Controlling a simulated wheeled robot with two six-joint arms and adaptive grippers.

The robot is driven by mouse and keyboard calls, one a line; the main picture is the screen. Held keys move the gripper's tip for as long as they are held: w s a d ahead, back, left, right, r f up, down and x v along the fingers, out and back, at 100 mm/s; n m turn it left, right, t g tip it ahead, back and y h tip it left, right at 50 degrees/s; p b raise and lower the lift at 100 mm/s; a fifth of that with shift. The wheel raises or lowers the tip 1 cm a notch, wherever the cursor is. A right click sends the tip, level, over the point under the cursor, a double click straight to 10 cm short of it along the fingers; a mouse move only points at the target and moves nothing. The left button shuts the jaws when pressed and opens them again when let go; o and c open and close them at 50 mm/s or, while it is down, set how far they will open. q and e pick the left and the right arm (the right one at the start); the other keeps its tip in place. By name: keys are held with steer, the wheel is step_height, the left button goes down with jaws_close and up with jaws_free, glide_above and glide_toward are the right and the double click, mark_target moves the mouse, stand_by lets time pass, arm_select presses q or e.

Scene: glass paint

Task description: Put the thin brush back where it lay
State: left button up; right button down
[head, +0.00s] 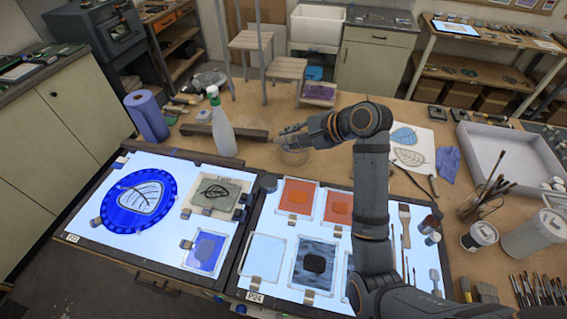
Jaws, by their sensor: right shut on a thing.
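My right gripper (292,138) is beyond the light panels, low over the wooden table, beside a small translucent vessel (294,146). It is shut on a slim thing, taken to be the thin brush; this barely shows against the fingers, and I cannot tell whether it touches the vessel. A flat wide brush (404,222) and thin tools (407,268) lie at the right side of the right light panel, beside my right forearm. My forearm hides part of that panel. My left gripper is not in view.
A white spray bottle (221,125) and a dark bar (250,134) stand left of the gripper. Orange glass panes (297,195) lie on the right light panel. A brush jar (474,207), cans (480,236) and a white tray (505,150) stand at right.

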steer(key=n+b, duration=0.1)
steer(key=n, duration=0.2)
steer(key=n+t+b, duration=0.1)
steer(key=n, duration=0.2)
steer(key=n+t+b, duration=0.1)
steer(key=n, duration=0.2)
steer(key=shift+a+f+h+b, duration=0.1)
steer(key=shift+f+h+b, duration=0.15)
steer(key=shift+h+b, duration=0.15)
steer(key=shift+s+n, duration=0.1)
steer(key=shift+n, duration=0.7)
steer(key=shift+r+n+t, duration=0.15)
steer(key=shift+n+t, duration=0.15)
steer(key=n+b, duration=0.3)
steer(key=n, duration=0.1)
steer(key=n+t+y+b, duration=0.1)
steer(key=n+b, duration=0.2)
steer(key=n, duration=0.1)
steer(key=shift+f+b, duration=0.2)
steer(key=shift+b, duration=0.2)
steer(key=shift+r+n+y, duration=0.15)
steer(key=shift+n+y, duration=0.15)
steer(key=shift+n, duration=0.3)
steer(key=shift+r, duration=0.2)
